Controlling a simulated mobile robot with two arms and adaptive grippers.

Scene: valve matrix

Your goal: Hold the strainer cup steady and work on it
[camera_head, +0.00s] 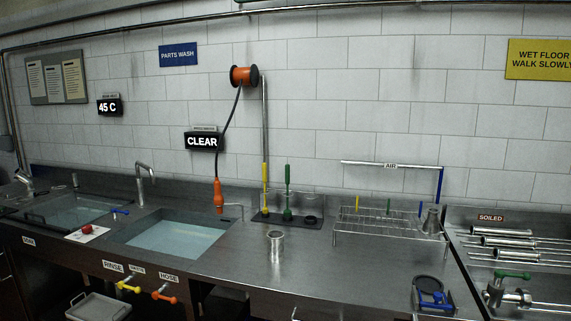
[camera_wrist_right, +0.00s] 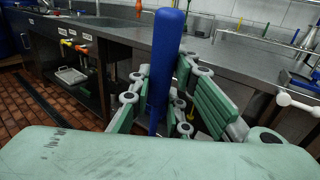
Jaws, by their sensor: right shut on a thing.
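A small steel cup (camera_head: 275,241), which looks like the strainer cup, stands upright on the steel counter right of the water-filled basin. No mesh can be made out on it. My right gripper (camera_wrist_right: 160,95) shows in the right wrist view, shut on a blue tool (camera_wrist_right: 164,50). The tool has a thick rounded handle and a thin stem, and stands about upright between the green-padded fingers. Its lower end is hidden behind my wrist. The gripper is in front of the counter, apart from the cup. The head view shows neither gripper.
A rinse basin (camera_head: 178,240) is left of the cup. A dark tray (camera_head: 287,220) with yellow and green brushes is behind it. A wire rack (camera_head: 385,228) with a steel cone (camera_head: 431,219) stands right. A blue clamp device (camera_head: 432,297) sits at the front right. Counter around the cup is clear.

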